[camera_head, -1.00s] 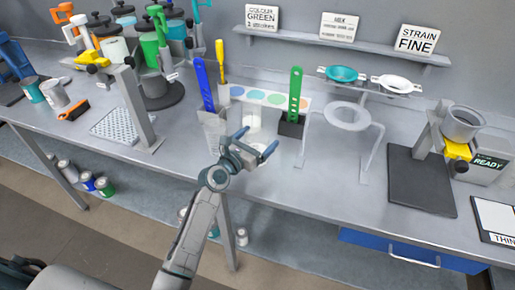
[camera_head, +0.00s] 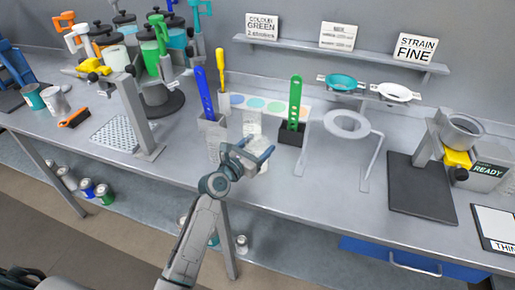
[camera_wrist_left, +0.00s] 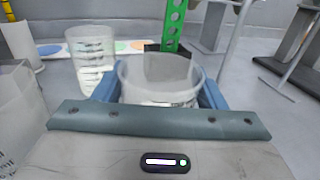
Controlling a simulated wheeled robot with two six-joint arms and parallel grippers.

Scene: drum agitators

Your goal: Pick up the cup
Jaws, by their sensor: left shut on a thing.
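In the left wrist view a clear cup (camera_wrist_left: 160,78) stands between the blue fingers of my left gripper (camera_wrist_left: 158,98), which is shut on it. Another clear, marked cup (camera_wrist_left: 92,58) stands behind and to the left in the wrist view, apart from the gripper. My right gripper is in neither view.
A green slotted paddle (camera_head: 295,103) stands in a black block just behind the gripper. A grey ring stand (camera_head: 347,124) is to the right. Bare bench lies between the stand and the black mat (camera_head: 420,185).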

